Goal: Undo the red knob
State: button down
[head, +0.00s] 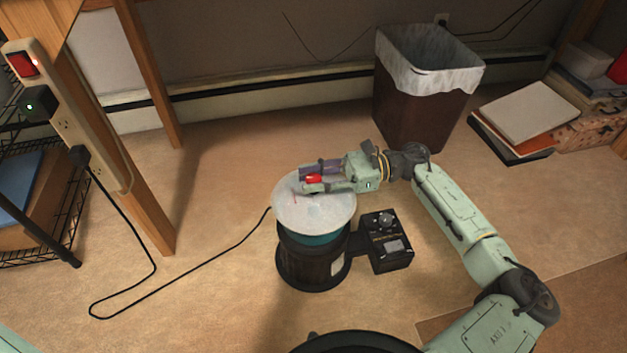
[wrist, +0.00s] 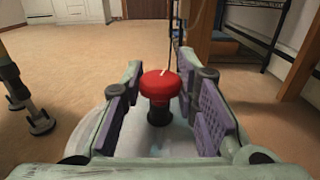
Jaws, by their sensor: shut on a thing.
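The red knob (head: 314,179) is on top of a round device with a whitish translucent lid (head: 325,218). In the wrist view the knob (wrist: 160,84) has a white mark on its top and a dark stem below. My gripper (head: 303,179) reaches in from the right, with one finger on each side of the knob. In the wrist view my gripper (wrist: 161,76) is shut on the knob, with the fingertips close against its sides. Part of the knob is hidden by the near finger in the head view.
A black control box (head: 387,242) is attached at the device's right. A black cord (head: 185,280) runs from the device to a power strip (head: 68,115) on a wooden post. A brown bin (head: 411,103) stands behind my arm. Floor to the device's left is mostly clear.

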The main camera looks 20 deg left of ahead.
jog(key=c, duration=1.2)
grip_release()
jog(key=v, duration=1.2)
